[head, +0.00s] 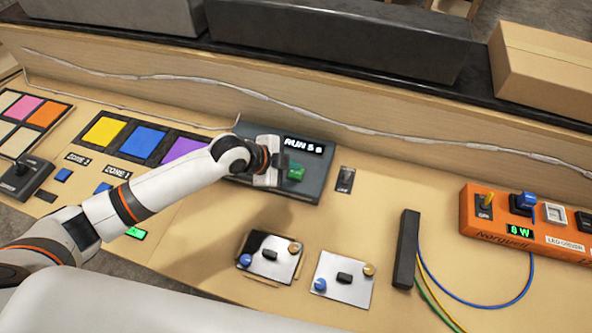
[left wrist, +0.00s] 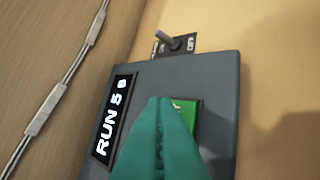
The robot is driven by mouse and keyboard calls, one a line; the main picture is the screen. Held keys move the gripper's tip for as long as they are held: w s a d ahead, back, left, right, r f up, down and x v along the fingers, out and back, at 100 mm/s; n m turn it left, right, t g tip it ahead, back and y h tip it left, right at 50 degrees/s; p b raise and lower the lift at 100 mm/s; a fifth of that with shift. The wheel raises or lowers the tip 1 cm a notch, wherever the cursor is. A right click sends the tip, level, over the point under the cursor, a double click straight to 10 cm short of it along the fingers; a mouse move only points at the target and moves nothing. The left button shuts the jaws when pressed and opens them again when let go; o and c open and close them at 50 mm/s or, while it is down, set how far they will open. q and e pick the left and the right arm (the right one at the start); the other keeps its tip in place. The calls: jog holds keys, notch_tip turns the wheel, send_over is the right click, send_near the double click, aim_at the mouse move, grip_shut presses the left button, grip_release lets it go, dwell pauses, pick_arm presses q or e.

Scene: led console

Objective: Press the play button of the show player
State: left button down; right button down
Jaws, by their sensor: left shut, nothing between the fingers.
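The show player (head: 312,187) is a dark grey box at the foot of the wooden back panel. Its lit display (head: 303,145) reads RUN with digits after it. A green button (head: 296,173) is on its top face. The left wrist view also shows the box (left wrist: 222,80), the display (left wrist: 113,118) and part of the green button (left wrist: 188,113). My left gripper (head: 281,172) is over the box, shut and empty. Its teal fingers (left wrist: 166,104) overlap and partly hide the button in the left wrist view; I cannot tell whether they touch it. My right gripper is not in view.
A toggle switch (head: 345,179) stands just right of the box. Coloured zone panels (head: 145,141) lie to its left. Two small plates with knobs (head: 343,278), a black bar (head: 406,248) and an orange LED driver (head: 490,232) are nearer or further right. Bare bench lies between them.

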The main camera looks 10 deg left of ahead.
aim_at(291, 175)
pick_arm(q)
jog(key=shift+r+p, duration=2.35)
jog(key=shift+r, duration=0.2)
jog(key=shift+f, duration=0.1)
